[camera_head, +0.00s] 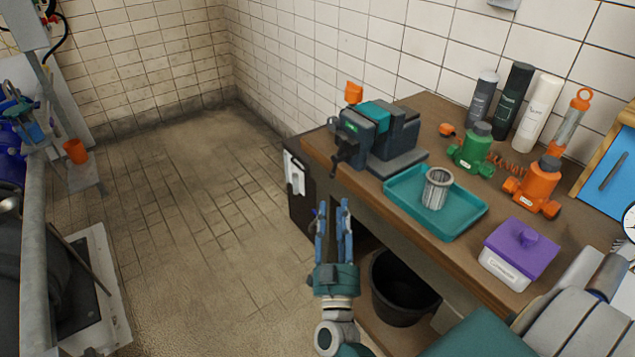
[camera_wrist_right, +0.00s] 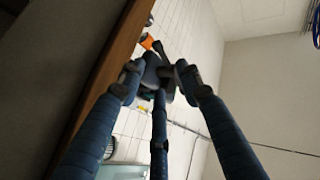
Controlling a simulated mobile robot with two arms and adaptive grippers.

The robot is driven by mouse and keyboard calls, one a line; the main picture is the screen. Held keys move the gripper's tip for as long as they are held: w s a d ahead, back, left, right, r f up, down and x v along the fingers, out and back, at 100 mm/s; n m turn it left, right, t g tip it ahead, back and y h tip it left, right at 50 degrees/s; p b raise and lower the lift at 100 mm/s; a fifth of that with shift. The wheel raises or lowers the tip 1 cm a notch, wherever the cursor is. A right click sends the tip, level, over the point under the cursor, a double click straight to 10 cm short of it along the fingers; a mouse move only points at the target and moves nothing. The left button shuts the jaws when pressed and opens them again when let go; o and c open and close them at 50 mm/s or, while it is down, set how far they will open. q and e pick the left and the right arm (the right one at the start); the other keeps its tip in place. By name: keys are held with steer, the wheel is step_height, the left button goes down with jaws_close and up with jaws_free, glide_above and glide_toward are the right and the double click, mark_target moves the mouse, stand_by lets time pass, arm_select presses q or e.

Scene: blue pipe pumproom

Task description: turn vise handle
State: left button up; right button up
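The vise (camera_head: 397,138) is dark grey with a teal top block and stands at the left end of the wooden bench. An orange knob-like piece (camera_head: 354,92) shows behind its front jaw, and a dark screw end with a bar (camera_head: 341,153) hangs over the bench edge. My right gripper (camera_head: 332,208) is open and empty, below and in front of the vise, apart from it. In the right wrist view the fingers (camera_wrist_right: 159,75) are spread, with dark vise parts and an orange piece (camera_wrist_right: 148,42) beyond them; contact cannot be told there. My left gripper is not in view.
The bench (camera_head: 455,118) holds a teal tray (camera_head: 460,222) with a metal cup (camera_head: 436,187), a green pump part (camera_head: 474,150), an orange one (camera_head: 538,185), several bottles and a purple-lidded box (camera_head: 515,252). A black bin (camera_head: 402,290) stands below.

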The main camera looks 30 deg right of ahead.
mark_target(341, 157)
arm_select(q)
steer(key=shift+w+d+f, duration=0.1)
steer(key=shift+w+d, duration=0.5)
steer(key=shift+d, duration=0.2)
arm_select(e)
steer(key=x, duration=0.9)
steer(key=shift+w+d, duration=0.15)
steer(key=shift+d, duration=0.05)
steer(key=shift+r, duration=0.1)
steer(key=shift+c, duration=0.3)
jaws_close()
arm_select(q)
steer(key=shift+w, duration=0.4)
